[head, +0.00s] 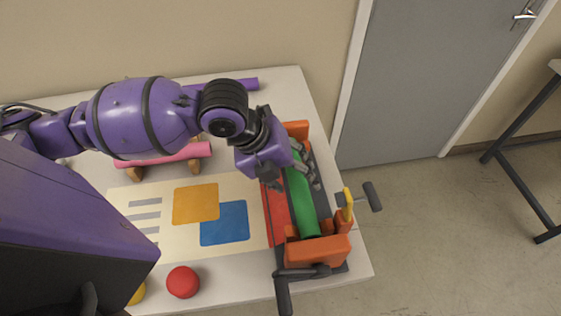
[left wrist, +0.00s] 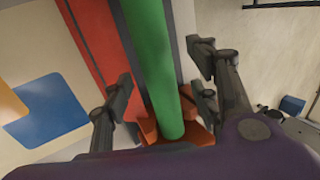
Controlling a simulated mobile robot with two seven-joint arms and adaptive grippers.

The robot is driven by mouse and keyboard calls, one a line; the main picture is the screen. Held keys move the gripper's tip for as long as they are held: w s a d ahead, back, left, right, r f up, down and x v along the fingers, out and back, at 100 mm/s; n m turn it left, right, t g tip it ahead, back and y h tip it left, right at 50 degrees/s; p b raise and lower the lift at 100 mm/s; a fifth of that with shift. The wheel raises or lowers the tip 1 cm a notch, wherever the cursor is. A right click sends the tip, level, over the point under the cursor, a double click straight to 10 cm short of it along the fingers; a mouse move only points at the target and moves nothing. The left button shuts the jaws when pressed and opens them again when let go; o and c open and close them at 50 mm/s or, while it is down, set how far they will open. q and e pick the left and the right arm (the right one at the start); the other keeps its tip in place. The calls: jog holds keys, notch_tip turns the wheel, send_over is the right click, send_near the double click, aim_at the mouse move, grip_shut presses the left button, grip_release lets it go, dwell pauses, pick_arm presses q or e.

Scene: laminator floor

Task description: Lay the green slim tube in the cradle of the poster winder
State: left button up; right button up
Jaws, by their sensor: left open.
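The green slim tube (head: 303,203) lies lengthwise in the poster winder (head: 318,250), between its orange end blocks. In the left wrist view the green tube (left wrist: 150,60) runs down between my open fingers. My left gripper (head: 293,180) is open over the far part of the tube, with fingers on either side of it. In the left wrist view my left gripper (left wrist: 162,95) shows gaps between its fingers and the tube. The tube's far end is hidden by the gripper. My right gripper is not in view.
A poster (head: 160,215) with orange and blue squares lies left of the winder. A pink tube (head: 185,154) rests on wooden supports and a purple tube (head: 240,84) lies at the back. A red round button (head: 183,282) is at the front.

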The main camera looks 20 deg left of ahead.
pick_arm(q)
jog(key=v, duration=1)
jog(key=shift+f, duration=0.1)
